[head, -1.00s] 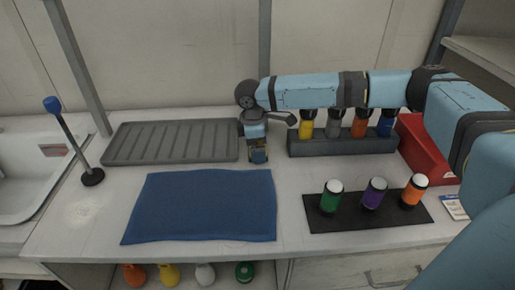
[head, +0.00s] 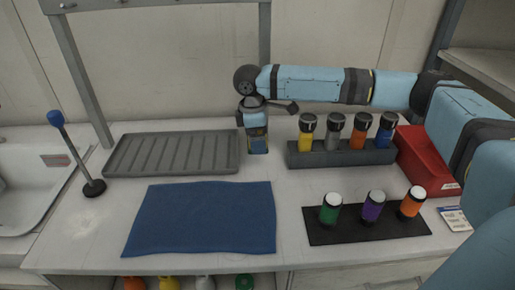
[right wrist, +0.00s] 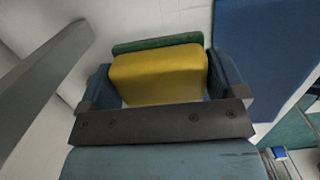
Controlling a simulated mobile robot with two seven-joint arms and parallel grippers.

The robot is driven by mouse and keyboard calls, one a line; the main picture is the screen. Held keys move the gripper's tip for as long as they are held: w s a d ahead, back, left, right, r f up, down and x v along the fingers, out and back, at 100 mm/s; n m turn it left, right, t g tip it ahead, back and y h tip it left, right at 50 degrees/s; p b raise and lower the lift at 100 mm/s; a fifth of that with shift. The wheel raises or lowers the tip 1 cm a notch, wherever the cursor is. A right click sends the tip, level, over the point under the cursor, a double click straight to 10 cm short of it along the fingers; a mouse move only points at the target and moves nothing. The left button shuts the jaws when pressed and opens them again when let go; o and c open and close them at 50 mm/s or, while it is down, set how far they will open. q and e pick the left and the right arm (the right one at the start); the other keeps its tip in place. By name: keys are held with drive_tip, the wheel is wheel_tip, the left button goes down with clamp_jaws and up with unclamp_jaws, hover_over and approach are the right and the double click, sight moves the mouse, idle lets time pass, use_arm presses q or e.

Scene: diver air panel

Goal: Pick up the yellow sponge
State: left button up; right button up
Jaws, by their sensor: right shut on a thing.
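The yellow sponge (right wrist: 158,75) with a green scrub layer along one edge shows in the right wrist view. My right gripper (right wrist: 163,82) is shut on it, with a finger against each side. In the head view my right gripper (head: 257,146) points down just right of the grey ribbed tray; the sponge is hardly visible there, mostly hidden by the fingers. How far the sponge is above the counter is hard to tell. My left gripper is in neither view.
The grey ribbed tray (head: 170,154) and a blue mat (head: 200,220) lie to the left. A rack (head: 340,155) of several bottles and a red box (head: 424,160) stand right. A black mat (head: 345,233) holds 3 bottles. A blue-topped post (head: 72,150) stands by the sink.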

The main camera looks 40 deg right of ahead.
wheel_tip(320, 180, up, 13)
drive_tip(key=p, duration=0.1)
drive_tip(key=shift+p, duration=0.35)
drive_tip(key=shift+f, duration=0.1)
